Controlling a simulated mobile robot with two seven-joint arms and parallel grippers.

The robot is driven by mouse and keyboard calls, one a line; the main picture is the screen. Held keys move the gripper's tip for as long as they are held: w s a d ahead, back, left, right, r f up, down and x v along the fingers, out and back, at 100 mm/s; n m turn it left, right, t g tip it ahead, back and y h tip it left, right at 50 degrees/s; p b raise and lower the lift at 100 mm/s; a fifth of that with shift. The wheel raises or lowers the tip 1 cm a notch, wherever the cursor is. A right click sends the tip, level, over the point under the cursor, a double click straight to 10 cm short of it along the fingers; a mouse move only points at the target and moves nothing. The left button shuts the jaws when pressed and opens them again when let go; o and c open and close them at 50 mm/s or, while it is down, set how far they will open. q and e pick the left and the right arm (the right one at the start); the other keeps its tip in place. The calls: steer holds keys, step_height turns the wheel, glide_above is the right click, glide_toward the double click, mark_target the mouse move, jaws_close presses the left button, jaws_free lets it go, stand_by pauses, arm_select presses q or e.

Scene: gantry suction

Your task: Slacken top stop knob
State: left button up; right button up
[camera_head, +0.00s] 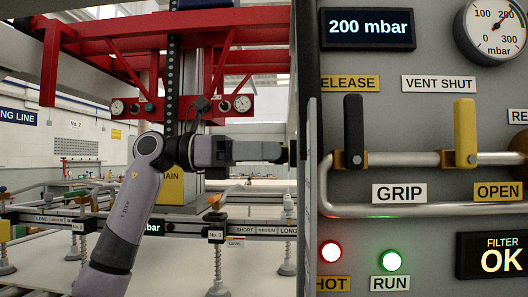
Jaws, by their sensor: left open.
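My left arm rises from the lower left and bends right. Its gripper (278,152) is open and points right, side-on, with its tips close to the edge of the grey control panel (440,115). I cannot see anything held between the fingers. No part in view is labelled as the top stop knob, so I cannot tell which it is. A dark rounded part (201,104) sits beside the black vertical rail (172,75), above and behind my wrist. What lies directly behind my gripper and the panel edge is hidden. My right gripper is not in view.
The panel carries a black lever (353,130), a yellow lever (465,132), a pipe (420,159), a "200 mbar" display (367,28) and a round gauge (496,30). A red gantry frame (220,20) stands behind. Suction cups on a beam (255,229) lie below.

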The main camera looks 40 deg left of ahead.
arm_select(q)
steer(key=c, duration=1.1)
steer(key=shift+o, duration=0.2)
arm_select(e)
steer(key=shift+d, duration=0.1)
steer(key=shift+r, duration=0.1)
arm_select(q)
steer(key=n+p, duration=0.5)
steer(key=n, duration=0.2)
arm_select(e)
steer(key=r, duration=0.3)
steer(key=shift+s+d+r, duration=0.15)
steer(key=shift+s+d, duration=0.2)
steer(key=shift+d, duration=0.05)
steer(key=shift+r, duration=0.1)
